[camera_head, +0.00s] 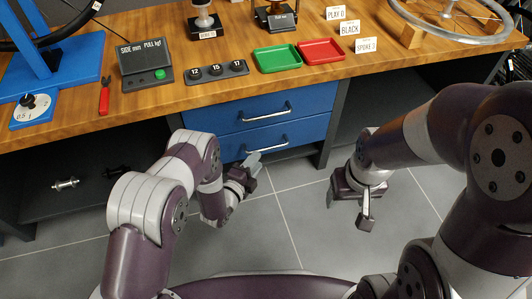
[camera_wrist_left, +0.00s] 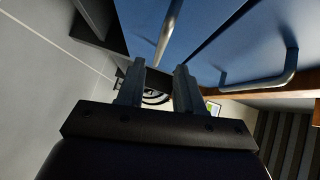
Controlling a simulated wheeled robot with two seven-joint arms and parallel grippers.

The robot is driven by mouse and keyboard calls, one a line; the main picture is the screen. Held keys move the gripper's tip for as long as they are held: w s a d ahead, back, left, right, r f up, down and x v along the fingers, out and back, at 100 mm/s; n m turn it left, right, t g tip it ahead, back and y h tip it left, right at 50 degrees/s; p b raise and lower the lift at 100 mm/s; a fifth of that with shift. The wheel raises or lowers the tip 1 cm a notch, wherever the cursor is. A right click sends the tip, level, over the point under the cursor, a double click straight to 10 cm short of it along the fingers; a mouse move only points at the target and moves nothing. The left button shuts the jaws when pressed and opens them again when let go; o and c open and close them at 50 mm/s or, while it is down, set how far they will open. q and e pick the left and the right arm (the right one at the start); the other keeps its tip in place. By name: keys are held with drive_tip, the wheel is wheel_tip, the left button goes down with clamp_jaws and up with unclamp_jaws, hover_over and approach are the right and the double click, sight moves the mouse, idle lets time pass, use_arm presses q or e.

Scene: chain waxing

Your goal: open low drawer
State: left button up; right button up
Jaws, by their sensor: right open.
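The low drawer (camera_head: 290,134) is the lower of two blue drawers under the workbench and looks shut. Its silver bar handle (camera_head: 268,147) also shows in the left wrist view (camera_wrist_left: 168,30), where its near end appears in line with the gap between my left fingers. My left gripper (camera_head: 253,160) is open, just below the left end of that handle; I cannot tell whether it touches. Its two separated fingers show in the left wrist view (camera_wrist_left: 159,75). My right gripper (camera_head: 366,218) is open and empty over the floor to the right, pointing down.
The upper blue drawer (camera_head: 230,116) has its own handle (camera_head: 265,113). The wooden bench top (camera_head: 215,96) holds a green tray (camera_head: 278,58), a red tray (camera_head: 321,51) and a scale (camera_head: 145,66). Grey tiled floor (camera_head: 290,215) in front of the drawers is clear.

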sight(266, 149)
use_arm(q)
drive_tip(key=b+x, duration=0.3)
drive_tip(key=x, duration=0.4)
drive_tip(key=shift+f, duration=0.2)
drive_tip(key=shift+w+d+r, duration=0.1)
drive_tip(key=shift+w, duration=0.15)
use_arm(e)
wheel_tip(266, 149, down, 4)
drive_tip(key=shift+f, duration=0.15)
use_arm(q)
clamp_jaws()
drive_tip(key=shift+s, duration=0.1)
